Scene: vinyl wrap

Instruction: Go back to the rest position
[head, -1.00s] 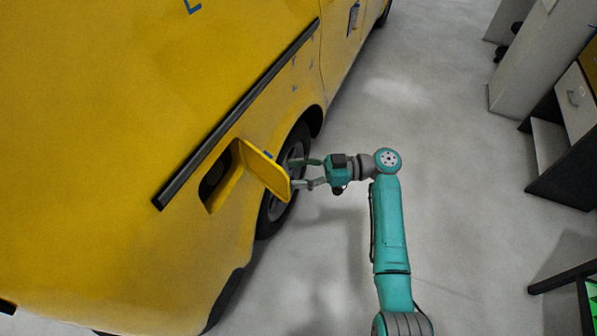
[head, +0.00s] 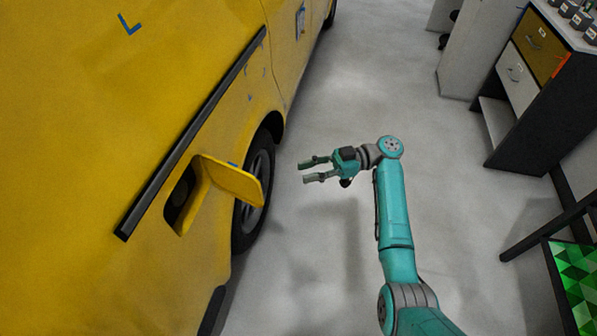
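My gripper (head: 306,170) is open and empty in the middle of the head view, with its fingers pointing left. It is above the grey floor, to the right of the yellow vehicle (head: 80,130) and apart from it. A yellow flap (head: 235,182) stands out from the vehicle's side beside a dark opening (head: 180,195). A clear gap of floor shows between my fingertips and the flap.
A dark wheel (head: 257,180) sits behind the flap. A dark cabinet (head: 535,125) with drawers stands at the right. A green-patterned panel (head: 575,280) in a dark frame is at the lower right. Floor between vehicle and cabinet is free.

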